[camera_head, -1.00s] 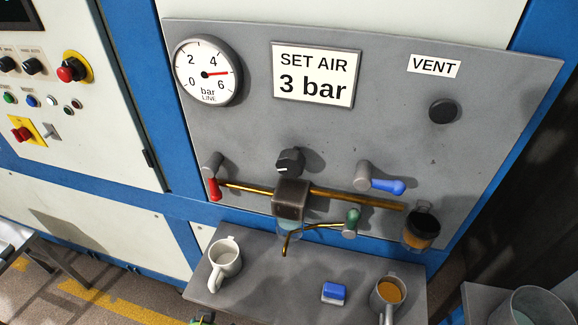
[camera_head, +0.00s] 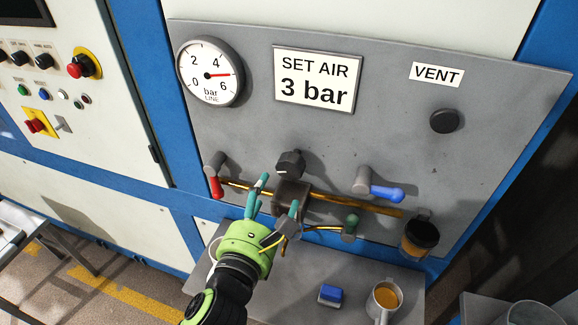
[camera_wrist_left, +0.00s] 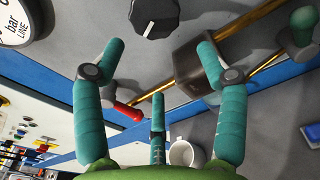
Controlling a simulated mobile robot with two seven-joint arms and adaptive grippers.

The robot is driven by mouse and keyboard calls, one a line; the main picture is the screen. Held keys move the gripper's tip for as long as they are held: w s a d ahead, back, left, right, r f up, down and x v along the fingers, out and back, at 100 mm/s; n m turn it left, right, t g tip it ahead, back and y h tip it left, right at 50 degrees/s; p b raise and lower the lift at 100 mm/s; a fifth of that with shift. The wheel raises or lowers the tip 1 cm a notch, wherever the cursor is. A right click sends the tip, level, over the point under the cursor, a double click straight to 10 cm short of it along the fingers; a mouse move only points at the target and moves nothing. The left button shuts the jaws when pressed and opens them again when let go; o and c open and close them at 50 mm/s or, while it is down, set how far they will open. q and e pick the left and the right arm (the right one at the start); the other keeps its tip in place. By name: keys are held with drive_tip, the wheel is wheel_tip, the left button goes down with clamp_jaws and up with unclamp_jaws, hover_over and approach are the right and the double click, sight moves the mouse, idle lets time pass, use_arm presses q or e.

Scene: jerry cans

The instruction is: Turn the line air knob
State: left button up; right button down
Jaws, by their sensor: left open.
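The line air knob is a dark knob (camera_head: 290,163) with a white mark, on the grey panel (camera_head: 390,130) above a dark block on a brass pipe. It also shows at the top of the left wrist view (camera_wrist_left: 155,14). My left gripper (camera_head: 273,194), green with teal fingers, is open and empty just below and left of the knob, apart from it. In the wrist view (camera_wrist_left: 160,62) its fingers spread below the knob. The line gauge (camera_head: 210,71) has its red needle between 4 and 6. A sign (camera_head: 315,78) reads SET AIR 3 bar.
A red-handled valve (camera_head: 216,184), a blue-handled valve (camera_head: 385,192) and a green-handled valve (camera_head: 350,225) flank the block (camera_head: 291,194). A black vent button (camera_head: 444,121) is at right. A mug (camera_head: 384,297) and a blue object (camera_head: 330,293) stand on the shelf below.

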sight(287, 174)
use_arm(q)
drive_tip(key=r+m, duration=0.1)
drive_tip(key=d+r+m, duration=0.1)
drive_tip(key=shift+s+d+m+t+h, duration=0.1)
drive_tip(key=shift+s+m+t+h, duration=0.05)
drive_tip(key=shift+m+t+h, duration=0.2)
drive_tip(key=shift+w+d+r, duration=0.1)
drive_tip(key=shift+w+d, duration=0.05)
drive_tip(key=shift+w, duration=0.1)
drive_tip(key=p+x, duration=0.1)
drive_tip(key=x, duration=0.5)
drive_tip(key=shift+w+p, duration=0.25)
drive_tip(key=shift+p, duration=0.1)
drive_tip(key=c, duration=1)
drive_tip(key=shift+s+f, duration=0.1)
drive_tip(key=shift+f, duration=0.15)
drive_tip(key=shift+c, duration=0.6)
